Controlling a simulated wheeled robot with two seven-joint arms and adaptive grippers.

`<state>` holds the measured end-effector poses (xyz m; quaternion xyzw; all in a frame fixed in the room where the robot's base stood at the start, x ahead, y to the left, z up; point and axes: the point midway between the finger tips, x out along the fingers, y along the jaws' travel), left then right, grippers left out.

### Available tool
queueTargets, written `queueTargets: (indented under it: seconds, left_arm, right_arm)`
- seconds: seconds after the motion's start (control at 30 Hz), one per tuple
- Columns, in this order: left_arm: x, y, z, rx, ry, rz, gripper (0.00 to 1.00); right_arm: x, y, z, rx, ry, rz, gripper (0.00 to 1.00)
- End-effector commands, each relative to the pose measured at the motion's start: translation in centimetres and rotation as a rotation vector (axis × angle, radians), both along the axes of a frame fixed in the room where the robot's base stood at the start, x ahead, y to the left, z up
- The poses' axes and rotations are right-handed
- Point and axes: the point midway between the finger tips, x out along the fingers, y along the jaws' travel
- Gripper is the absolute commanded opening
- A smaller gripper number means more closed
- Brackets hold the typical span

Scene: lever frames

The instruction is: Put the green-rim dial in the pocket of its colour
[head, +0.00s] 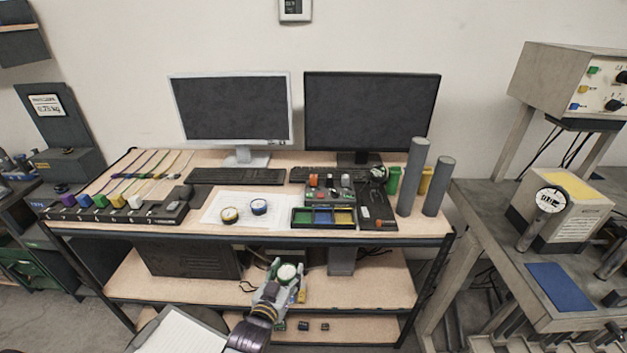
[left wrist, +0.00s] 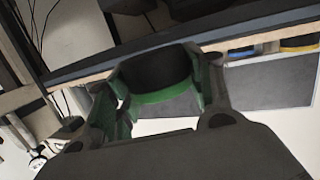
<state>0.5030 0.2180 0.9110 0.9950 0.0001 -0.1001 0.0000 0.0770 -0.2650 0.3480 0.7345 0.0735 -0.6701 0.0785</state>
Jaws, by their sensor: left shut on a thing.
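My left gripper (head: 284,270) is shut on the green-rim dial (head: 288,273), in front of the bench and below its top edge in the head view. The dial's white face shows there. In the left wrist view the dial's dark body and green rim (left wrist: 165,93) sit between the fingers (left wrist: 158,88). The pocket tray (head: 323,229) lies near the bench's front edge, up and right of the gripper. Its green pocket (head: 302,217) is on the left, blue in the middle, yellow on the right. All three look empty. My right gripper is not in view.
A yellow-rim dial (head: 229,215) and a blue-rim dial (head: 259,207) lie on a white sheet (head: 214,208) left of the tray. A panel with knobs (head: 330,189) is behind the tray. Two grey cylinders (head: 412,178) stand to its right. The bench's front edge (head: 250,238) lies above the gripper.

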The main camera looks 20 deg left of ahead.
Motion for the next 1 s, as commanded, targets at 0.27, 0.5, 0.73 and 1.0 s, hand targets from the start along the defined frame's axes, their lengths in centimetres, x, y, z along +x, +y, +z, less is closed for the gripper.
queueTargets:
  seconds: [0.27, 0.5, 0.73, 1.0]
  left_arm:
    - [1.0, 0.0, 1.3, 0.000, -0.005, 0.000, 0.26]
    - [2.9, 0.2, 3.8, 0.002, -0.005, -0.013, 0.26]
    - [4.8, 0.6, 6.5, 0.003, -0.006, -0.035, 0.26]
    - [6.6, 0.9, 9.5, 0.004, -0.005, -0.065, 0.26]
  right_arm:
    - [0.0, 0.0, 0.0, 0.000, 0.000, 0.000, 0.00]
    - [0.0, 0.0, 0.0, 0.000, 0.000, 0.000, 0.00]
    - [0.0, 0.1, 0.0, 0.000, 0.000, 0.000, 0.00]
    - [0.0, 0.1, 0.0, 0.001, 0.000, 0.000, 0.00]
